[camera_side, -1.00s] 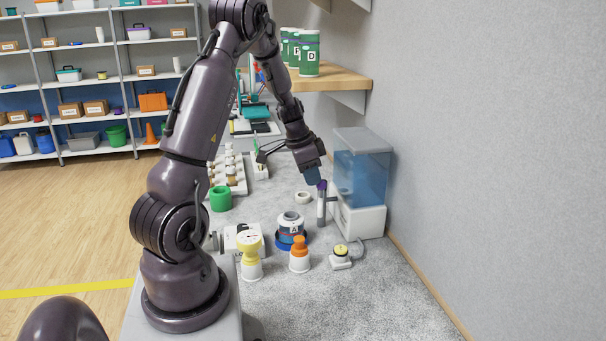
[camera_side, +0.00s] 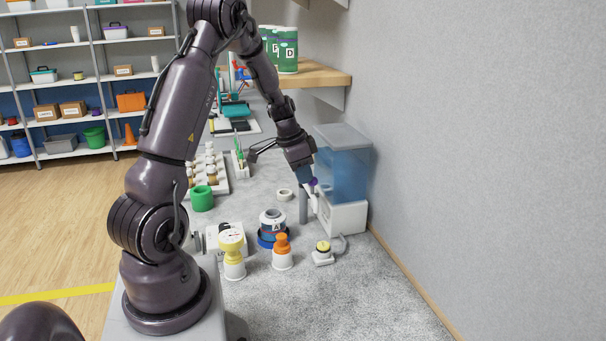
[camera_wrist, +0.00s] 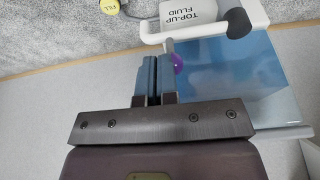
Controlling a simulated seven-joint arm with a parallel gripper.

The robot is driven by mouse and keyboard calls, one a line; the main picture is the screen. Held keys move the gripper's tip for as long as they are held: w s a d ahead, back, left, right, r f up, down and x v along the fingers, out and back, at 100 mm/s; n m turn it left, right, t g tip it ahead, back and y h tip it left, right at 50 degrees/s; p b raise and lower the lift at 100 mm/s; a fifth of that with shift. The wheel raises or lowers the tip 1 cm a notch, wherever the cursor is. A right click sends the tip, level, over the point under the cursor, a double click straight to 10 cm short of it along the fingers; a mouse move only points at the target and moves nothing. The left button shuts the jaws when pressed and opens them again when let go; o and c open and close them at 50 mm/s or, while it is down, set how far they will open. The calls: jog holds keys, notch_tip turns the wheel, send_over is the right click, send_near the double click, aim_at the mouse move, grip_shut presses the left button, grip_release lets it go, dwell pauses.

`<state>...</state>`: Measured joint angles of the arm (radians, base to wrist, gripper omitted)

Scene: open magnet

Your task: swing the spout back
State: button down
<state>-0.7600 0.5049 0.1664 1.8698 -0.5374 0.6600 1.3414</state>
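The fluid dispenser (camera_side: 341,168) has a clear blue tank on a white base and stands by the right wall. Its white spout (camera_side: 314,197), with a purple tab (camera_side: 313,182) at its upper end, shows at the base's left beside a grey post (camera_side: 303,205). My gripper (camera_side: 306,176) is at the top of the spout, fingers together. In the wrist view, my gripper's blue fingers (camera_wrist: 156,78) show only a thin dark gap. The purple tab (camera_wrist: 177,63) lies just right of the right finger, outside the fingers. Whether they touch is unclear.
A yellow-topped button (camera_side: 323,248), an orange-topped bottle (camera_side: 282,252), a yellow-topped bottle (camera_side: 232,253) and a blue-white canister (camera_side: 272,226) stand in front. A white ring (camera_side: 284,195) lies left of the post. The front right tabletop is clear.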

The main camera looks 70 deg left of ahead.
jog(key=shift+d, duration=0.1)
jog(key=s+d+r, duration=0.1)
jog(key=s+r, duration=0.5)
jog(key=r, duration=0.4)
jog(key=shift+s+r, duration=0.2)
jog(key=shift+s, duration=0.2)
jog(key=shift+d, duration=0.1)
jog(key=s+d+r, duration=0.1)
jog(key=d+r, duration=0.1)
jog(key=d, duration=0.7)
jog(key=s+d+r+t, duration=0.1)
jog(key=d+r, duration=0.1)
jog(key=d, duration=0.8)
jog(key=s+d+r+t, duration=0.1)
jog(key=d+r, duration=0.1)
jog(key=d, duration=0.8)
jog(key=shift+s+d+r, duration=0.25)
jog(key=shift+r, duration=0.05)
